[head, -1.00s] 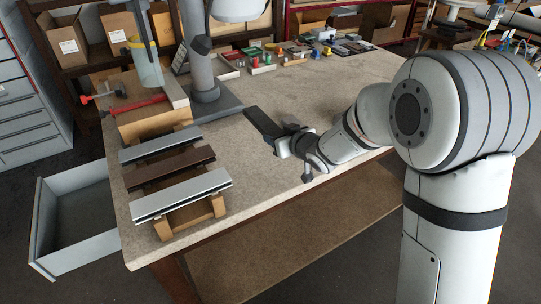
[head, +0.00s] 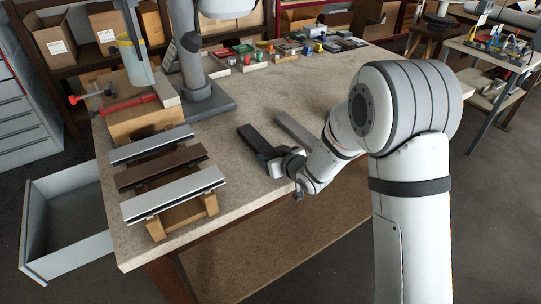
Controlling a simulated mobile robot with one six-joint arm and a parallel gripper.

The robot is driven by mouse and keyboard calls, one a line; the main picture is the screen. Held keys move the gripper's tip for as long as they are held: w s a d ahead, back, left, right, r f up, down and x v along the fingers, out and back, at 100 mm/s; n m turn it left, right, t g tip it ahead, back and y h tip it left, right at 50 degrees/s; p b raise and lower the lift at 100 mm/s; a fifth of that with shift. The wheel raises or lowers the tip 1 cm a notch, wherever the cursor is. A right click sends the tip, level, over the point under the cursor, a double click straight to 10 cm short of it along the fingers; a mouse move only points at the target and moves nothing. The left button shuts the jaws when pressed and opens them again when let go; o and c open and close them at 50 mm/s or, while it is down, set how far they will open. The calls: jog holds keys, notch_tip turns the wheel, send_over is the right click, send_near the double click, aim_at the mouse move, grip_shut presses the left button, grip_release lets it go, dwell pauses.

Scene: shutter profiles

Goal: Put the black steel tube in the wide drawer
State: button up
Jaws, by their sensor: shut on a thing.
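The black steel tube (head: 254,139) is a dark square bar in the middle of the bench, slanting away to the upper left from my gripper. My gripper (head: 274,162) is shut on its near end. I cannot tell whether the tube touches the bench top or hangs just above it. An open grey drawer (head: 68,267) stands out at the lower left, beside and below the bench's left edge. Its visible inside looks empty. Part of it is hidden behind the bench corner.
A grey bar (head: 296,131) lies on the bench (head: 245,206) right of the tube. Silver (head: 172,194) and brown (head: 160,169) profiles rest on wooden supports at the left. A grey column (head: 191,60) and a red clamp (head: 137,107) stand behind. The bench front is clear.

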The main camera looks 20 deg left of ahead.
jog(key=o, duration=1.4)
jog(key=shift+f, duration=0.1)
jog(key=shift+c, duration=0.2)
jog(key=shift+s+d, duration=0.15)
jog(key=shift+d, duration=0.1)
jog(key=v, duration=0.7)
jog(key=shift+r, duration=0.45)
